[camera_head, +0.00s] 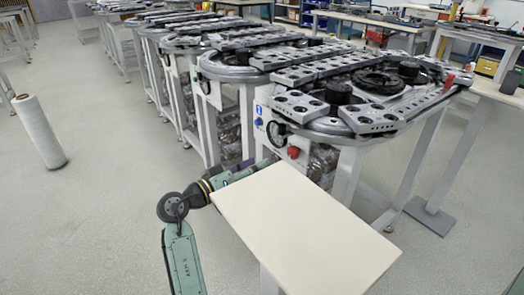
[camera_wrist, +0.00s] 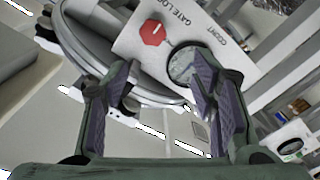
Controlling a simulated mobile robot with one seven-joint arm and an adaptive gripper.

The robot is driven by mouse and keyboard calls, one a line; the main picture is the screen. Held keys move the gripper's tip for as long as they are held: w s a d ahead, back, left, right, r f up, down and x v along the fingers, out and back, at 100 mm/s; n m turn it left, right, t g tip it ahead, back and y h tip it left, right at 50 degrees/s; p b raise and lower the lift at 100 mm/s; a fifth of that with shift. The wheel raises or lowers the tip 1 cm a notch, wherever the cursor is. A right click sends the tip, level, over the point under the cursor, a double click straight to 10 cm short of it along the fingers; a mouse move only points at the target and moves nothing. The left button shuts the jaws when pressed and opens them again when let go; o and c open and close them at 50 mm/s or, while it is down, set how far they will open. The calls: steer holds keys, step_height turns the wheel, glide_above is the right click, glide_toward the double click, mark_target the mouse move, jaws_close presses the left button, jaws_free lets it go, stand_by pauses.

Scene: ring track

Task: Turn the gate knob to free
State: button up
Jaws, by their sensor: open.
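The gate knob is a red, roughly octagonal knob (camera_wrist: 152,32) with a short white mark, on a white panel (camera_wrist: 130,42) beside upside-down lettering that begins "GATE LO". In the head view the red knob (camera_head: 293,152) sits on the near track's end panel, below a round dial. My gripper (camera_wrist: 160,68) is open and empty in the wrist view. Its fingers are spread, with the knob beyond the tips and apart from them. The right fingertip overlaps a round grey-faced dial (camera_wrist: 184,64) near the word "COUNT". In the head view the fingers cannot be made out.
A cream board (camera_head: 305,235) stands in front of the panel, close to my arm. The ring track (camera_head: 340,122) lies above the panel on a white-legged frame. A blue knob (camera_head: 259,122) is left of the red one. A white roll (camera_head: 40,132) stands on open floor at left.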

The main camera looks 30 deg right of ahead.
mark_target(290, 154)
steer(key=shift+g, duration=0.5)
steer(key=d+p, duration=0.2)
steer(key=d, duration=0.9)
steer(key=shift+d+f, duration=0.2)
steer(key=c, duration=1.1)
steer(key=shift+c, duration=0.2)
